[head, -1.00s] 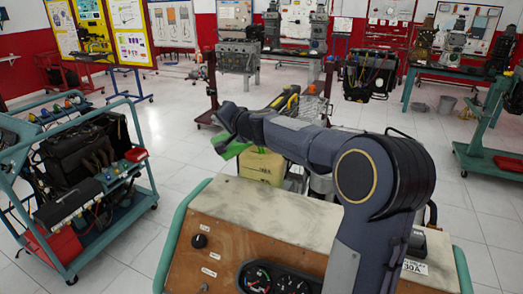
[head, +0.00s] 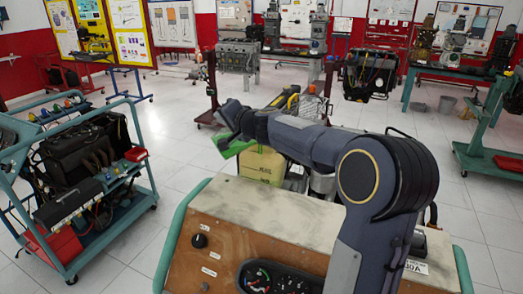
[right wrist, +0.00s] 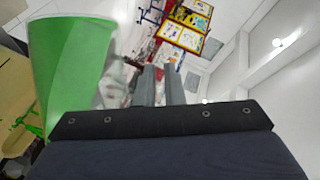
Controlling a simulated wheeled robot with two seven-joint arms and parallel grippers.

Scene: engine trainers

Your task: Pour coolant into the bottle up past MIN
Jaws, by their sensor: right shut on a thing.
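The green coolant jug (head: 235,147) is held tilted just left of and above the cream-yellow bottle (head: 262,166), which stands at the back of the bench. The bottle has small dark marks low on its front, too small to read; its liquid level cannot be made out. My right gripper (head: 224,124) is at the jug and shut on it. In the right wrist view the green jug (right wrist: 70,65) stands beside my fingers (right wrist: 160,88), with part of the pale bottle (right wrist: 14,105) and green flecks at the far left. The exact grip is hidden. My left gripper is not in view.
The wooden bench trainer (head: 240,220) with gauges and a knob stands in front, with green side rails. A teal engine cart (head: 75,180) stands to the left. White tiled floor (head: 175,110) is clear between them. More trainers line the back wall.

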